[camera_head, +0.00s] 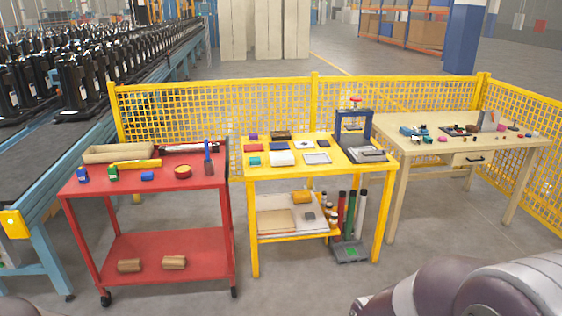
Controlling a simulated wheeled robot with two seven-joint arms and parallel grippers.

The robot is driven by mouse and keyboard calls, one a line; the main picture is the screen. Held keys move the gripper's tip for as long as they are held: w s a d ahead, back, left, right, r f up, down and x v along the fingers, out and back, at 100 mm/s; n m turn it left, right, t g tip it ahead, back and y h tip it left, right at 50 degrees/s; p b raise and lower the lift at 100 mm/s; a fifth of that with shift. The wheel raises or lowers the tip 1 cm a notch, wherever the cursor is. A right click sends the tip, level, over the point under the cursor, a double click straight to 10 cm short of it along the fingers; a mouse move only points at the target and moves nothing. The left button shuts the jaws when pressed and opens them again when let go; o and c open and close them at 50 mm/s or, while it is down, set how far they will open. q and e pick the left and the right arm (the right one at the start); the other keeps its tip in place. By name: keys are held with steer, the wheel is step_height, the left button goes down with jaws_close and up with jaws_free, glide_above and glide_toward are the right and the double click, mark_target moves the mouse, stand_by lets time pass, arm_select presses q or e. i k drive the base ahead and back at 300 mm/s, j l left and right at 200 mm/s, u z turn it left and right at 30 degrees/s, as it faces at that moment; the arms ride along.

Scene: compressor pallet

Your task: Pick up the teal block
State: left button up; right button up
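A small teal block (255,160) lies on the top of the yellow table (247,176), near its left edge. It sits in front of a dark red flat piece and left of a white box. Neither of my grippers shows in the head view. Only a rounded grey and mauve part of my own arm shows at the lower right, well away from the block. Nothing covers the block.
A red cart (215,184) with a tray and blue items stands left of the yellow table. A blue press (353,130) stands at the table's right end. A wooden desk (470,150) is further right. Yellow mesh fence (215,108) runs behind. Floor in front is clear.

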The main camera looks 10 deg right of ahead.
mark_target(254, 162)
steer(key=i+u, duration=0.15)
steer(key=u, duration=0.3)
steer(key=i+l+u, duration=0.15)
steer(key=u, duration=0.3)
